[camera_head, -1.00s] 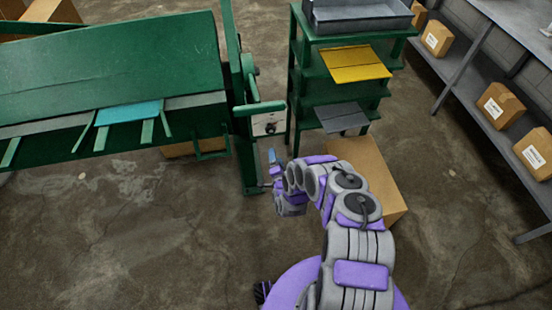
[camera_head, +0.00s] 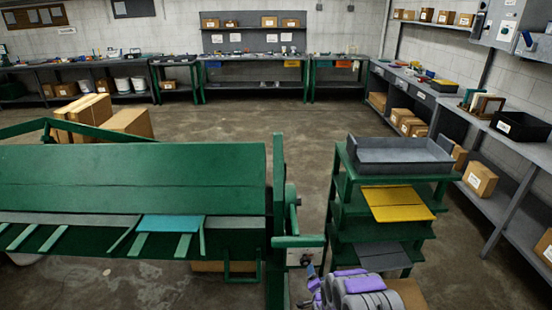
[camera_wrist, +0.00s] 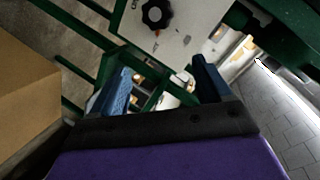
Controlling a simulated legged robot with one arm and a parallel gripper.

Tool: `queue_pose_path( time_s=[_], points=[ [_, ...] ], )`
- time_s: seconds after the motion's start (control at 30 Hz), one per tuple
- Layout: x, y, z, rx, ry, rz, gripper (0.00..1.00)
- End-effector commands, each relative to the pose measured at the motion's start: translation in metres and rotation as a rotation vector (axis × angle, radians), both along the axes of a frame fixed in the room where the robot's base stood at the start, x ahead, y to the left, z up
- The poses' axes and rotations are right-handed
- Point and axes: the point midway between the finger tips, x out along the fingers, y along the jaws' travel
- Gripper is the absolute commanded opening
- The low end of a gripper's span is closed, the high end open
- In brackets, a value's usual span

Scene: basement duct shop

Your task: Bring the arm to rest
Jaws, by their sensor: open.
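My gripper (camera_wrist: 160,88) shows in the wrist view with its two blue fingers apart and nothing between them. It faces a white panel with a black knob (camera_wrist: 156,13) on the green machine. In the head view my purple and grey arm is at the bottom, right of centre, in front of the green shelf stand (camera_head: 385,235). The gripper's fingers are hardly visible there, low beside the machine's post.
The green bending machine (camera_head: 130,180) fills the left. The shelf stand bears a grey tray (camera_head: 400,158) and yellow sheet (camera_head: 397,204). A cardboard box (camera_wrist: 25,90) is close left of the gripper. Workbenches (camera_head: 255,87) line the back; open floor lies between.

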Motion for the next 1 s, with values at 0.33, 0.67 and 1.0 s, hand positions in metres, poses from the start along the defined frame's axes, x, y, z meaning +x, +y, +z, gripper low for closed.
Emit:
queue_pose_path(
  time_s=[0.33,0.67,1.0],
  points=[
    [0.012,-0.028,0.062,-0.172,0.171,0.034,0.77],
    [-0.002,-0.049,0.124,-0.299,0.342,0.058,0.77],
    [-0.04,-0.06,0.193,-0.393,0.515,0.088,0.77]
  ],
)
